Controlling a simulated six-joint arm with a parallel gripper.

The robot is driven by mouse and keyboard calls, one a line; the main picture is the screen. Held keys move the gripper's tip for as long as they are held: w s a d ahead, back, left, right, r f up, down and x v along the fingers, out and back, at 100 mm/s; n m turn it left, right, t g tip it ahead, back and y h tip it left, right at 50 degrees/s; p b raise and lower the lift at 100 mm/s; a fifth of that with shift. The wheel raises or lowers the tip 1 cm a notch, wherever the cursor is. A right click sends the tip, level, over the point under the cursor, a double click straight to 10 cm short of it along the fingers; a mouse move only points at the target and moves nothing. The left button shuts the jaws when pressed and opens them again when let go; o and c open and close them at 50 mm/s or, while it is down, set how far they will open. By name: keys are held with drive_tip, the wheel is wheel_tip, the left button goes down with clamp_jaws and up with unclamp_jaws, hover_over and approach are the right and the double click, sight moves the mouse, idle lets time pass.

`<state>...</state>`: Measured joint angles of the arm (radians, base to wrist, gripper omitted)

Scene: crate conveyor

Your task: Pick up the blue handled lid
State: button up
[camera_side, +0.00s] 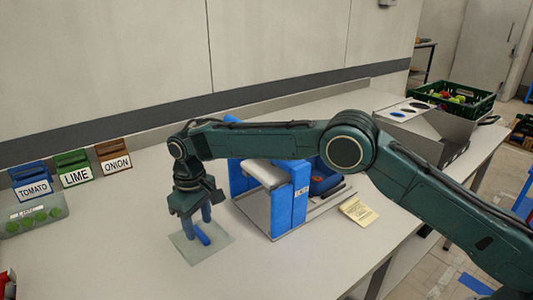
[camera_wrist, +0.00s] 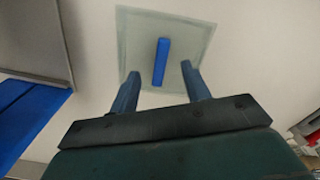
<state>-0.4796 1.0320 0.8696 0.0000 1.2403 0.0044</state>
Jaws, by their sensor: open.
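The lid (camera_side: 213,250) is a flat, translucent greenish square lying on the table, with a blue bar handle (camera_side: 202,235) on top. In the wrist view the lid (camera_wrist: 135,35) lies flat and its blue handle (camera_wrist: 161,61) stands near its middle. My gripper (camera_side: 199,217) points down over the lid, with its fingers apart and empty. In the wrist view my gripper (camera_wrist: 164,85) has one finger on each side of the handle's line, and the handle shows between and beyond the fingertips. I cannot tell the exact height of the fingertips above the lid.
A blue-framed machine (camera_side: 288,205) stands just right of the lid. Bins labelled TOMATO (camera_side: 31,184), LIME (camera_side: 74,169) and ONION (camera_side: 115,157) stand at the left back, with a clear container (camera_side: 35,214) before them. A yellow note (camera_side: 358,211) lies at right.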

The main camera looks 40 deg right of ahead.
sight(201, 237)
drive_tip(key=shift+f, duration=1.15)
clamp_jaws()
